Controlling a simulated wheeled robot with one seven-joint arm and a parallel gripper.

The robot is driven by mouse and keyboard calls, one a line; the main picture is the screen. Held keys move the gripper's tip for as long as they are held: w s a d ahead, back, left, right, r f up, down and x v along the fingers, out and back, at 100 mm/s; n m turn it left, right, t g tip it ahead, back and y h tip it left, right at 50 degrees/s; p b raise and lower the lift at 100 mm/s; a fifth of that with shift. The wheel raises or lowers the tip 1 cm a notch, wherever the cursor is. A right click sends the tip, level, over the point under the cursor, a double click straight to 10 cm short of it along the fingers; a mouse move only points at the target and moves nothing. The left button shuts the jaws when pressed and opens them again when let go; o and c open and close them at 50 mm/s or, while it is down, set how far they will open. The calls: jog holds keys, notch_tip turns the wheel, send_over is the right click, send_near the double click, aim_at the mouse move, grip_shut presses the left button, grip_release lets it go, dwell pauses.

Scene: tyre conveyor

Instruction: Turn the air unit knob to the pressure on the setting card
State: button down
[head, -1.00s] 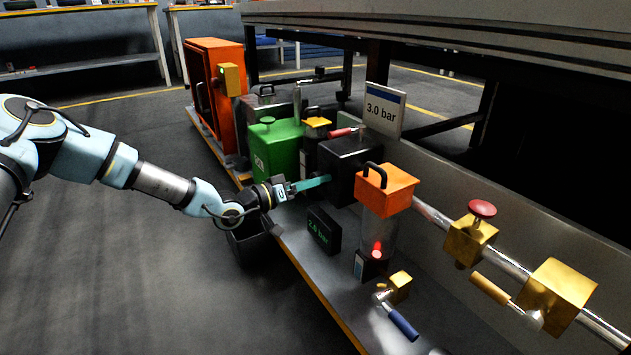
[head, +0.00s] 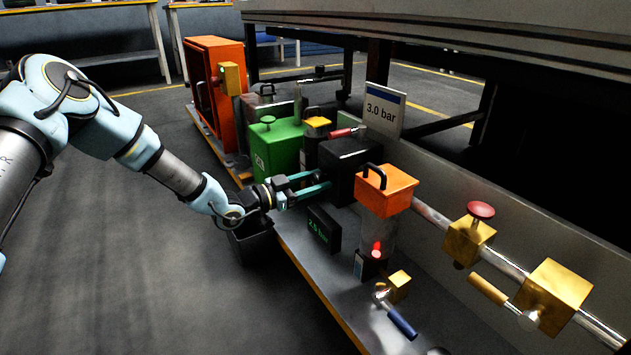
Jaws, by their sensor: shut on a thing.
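The setting card (head: 384,108) is a white plate with a blue top edge and reads 3.0 bar. It stands behind the black air unit block (head: 350,168). A small dark display (head: 323,229) with green figures stands in front of the block and seems to read 2.6 bar. My gripper (head: 322,187) reaches in from the left, with its teal fingers against the left face of the block. The fingers are shut on the knob there. The knob itself is hidden by the fingers.
A green box (head: 277,146) stands close behind my gripper. An orange-topped clear unit (head: 387,190) stands right of the block. A valve with a blue handle (head: 402,323) is on the shelf in front. A dark bin (head: 255,245) sits below my wrist.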

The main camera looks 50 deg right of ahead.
jog(key=shift+m, duration=0.4)
jog(key=shift+c, duration=1.5)
grip_release()
jog(key=p+v, duration=0.3)
jog(key=v, duration=0.8)
jog(key=shift+p, duration=0.35)
jog(key=shift+d, duration=0.1)
